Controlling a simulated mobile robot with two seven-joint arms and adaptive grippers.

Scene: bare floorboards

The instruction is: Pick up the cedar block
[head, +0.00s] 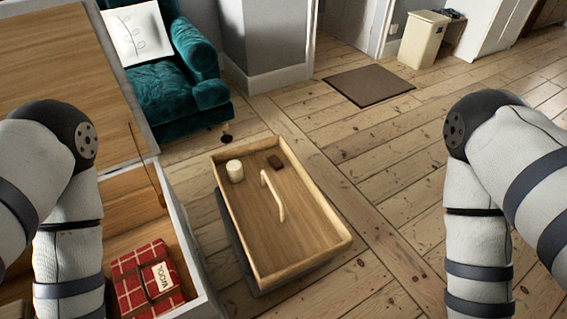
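A small dark brown block (275,162), which looks like the cedar block, lies near the far right corner inside a shallow wooden tray (335,232). A pale curved handle-like piece (272,195) lies in the tray's middle, just nearer than the block. A cream cylinder (235,171) stands at the tray's far left. My two arms hang at the left and right sides of the head view. Both grippers are out of the frame below, so I see nothing of what they hold.
An open drawer (195,268) at the left holds a red plaid folded item (145,280) with a "WOOL" label. A teal armchair (165,90) stands behind it. A brown mat (368,86) and a beige bin (423,40) are at the back. Floor right of the tray is clear.

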